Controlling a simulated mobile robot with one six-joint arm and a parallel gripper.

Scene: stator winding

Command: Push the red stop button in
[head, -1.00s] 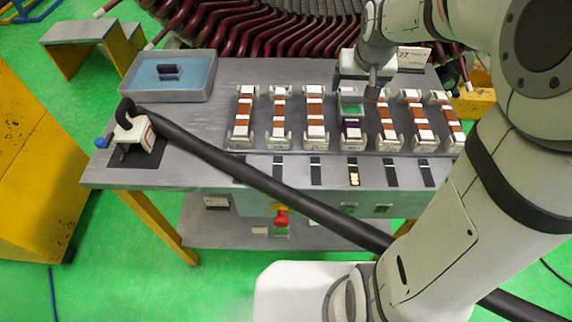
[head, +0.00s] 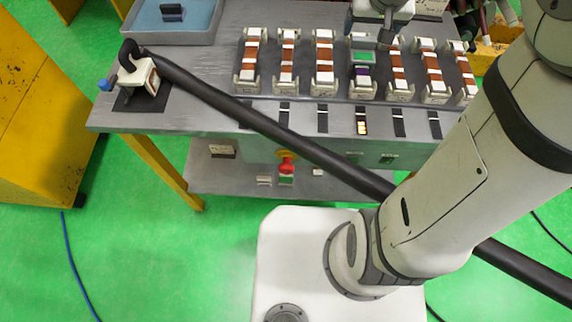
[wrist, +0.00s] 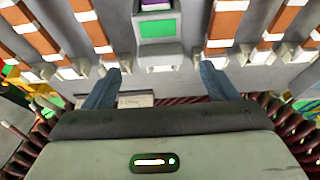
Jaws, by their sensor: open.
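The red stop button (head: 287,166) is on the front of the grey bench, below the tabletop edge, on a yellow backing. It stands out from the panel, and I cannot tell how far in it is. It does not show in the wrist view. My gripper (head: 377,35) is over the back of the bench near the green-topped unit, well above and right of the button in the head view. In the wrist view my gripper (wrist: 160,74) has its two blue-grey fingers apart with nothing between them.
A thick black tube (head: 300,148) runs diagonally across the bench front, passing close above the button. Rows of copper-and-white coil pieces (head: 323,65) stand on the bench (head: 190,110). A blue-lined tray (head: 140,32) sits at the back left. Open green floor lies in front.

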